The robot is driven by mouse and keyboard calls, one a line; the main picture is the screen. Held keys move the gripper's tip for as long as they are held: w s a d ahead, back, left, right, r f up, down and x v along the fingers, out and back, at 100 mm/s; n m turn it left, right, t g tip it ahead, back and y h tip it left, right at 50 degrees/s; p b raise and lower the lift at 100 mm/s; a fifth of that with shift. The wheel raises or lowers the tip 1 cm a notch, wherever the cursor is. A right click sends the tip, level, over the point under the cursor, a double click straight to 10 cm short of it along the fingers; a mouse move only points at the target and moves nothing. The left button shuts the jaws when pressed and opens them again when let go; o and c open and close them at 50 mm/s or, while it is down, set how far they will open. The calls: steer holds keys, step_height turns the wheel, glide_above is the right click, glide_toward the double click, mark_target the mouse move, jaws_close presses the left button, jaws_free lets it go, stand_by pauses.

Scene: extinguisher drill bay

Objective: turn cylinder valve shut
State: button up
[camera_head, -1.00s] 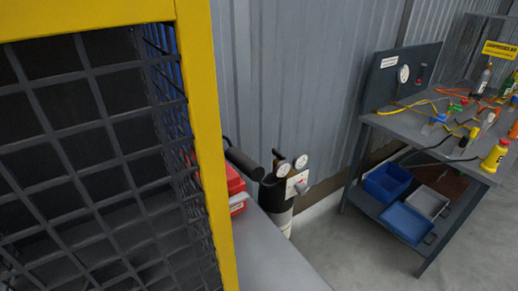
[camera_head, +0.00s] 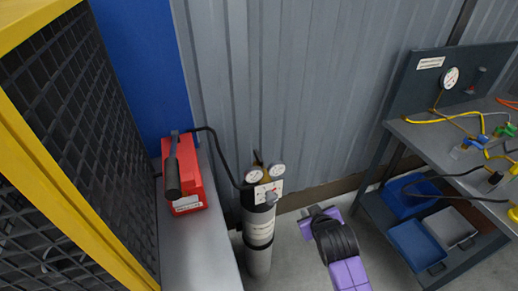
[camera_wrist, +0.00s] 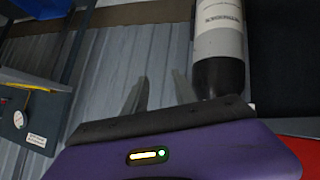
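A slim gas cylinder (camera_head: 258,225), white below with a black top, stands upright against the corrugated wall in the head view. The cylinder also shows there (camera_wrist: 219,45), upside down, just right of the fingers. Its gauges and knob are hidden in that view.
A red box (camera_head: 186,178) with a black lever sits on a grey bench (camera_head: 195,245) left of the cylinder. A yellow-framed mesh cage (camera_head: 60,190) is at far left. A workbench (camera_head: 425,131) with blue bins (camera_head: 417,244) is at right. Floor between is partly clear.

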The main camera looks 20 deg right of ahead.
steer(key=w+a+r+g+p, duration=0.1)
steer(key=w+r, duration=0.4)
steer(key=w, duration=0.2)
steer(key=g+y+p, duration=0.3)
steer(key=g, duration=0.1)
glide_toward(258, 155)
steer(key=f, duration=0.1)
steer(key=shift+m, duration=0.4)
steer(key=shift+p+x, duration=0.3)
steer(key=shift+x, duration=3.5)
steer(key=shift+w, duration=0.15)
jaws_close()
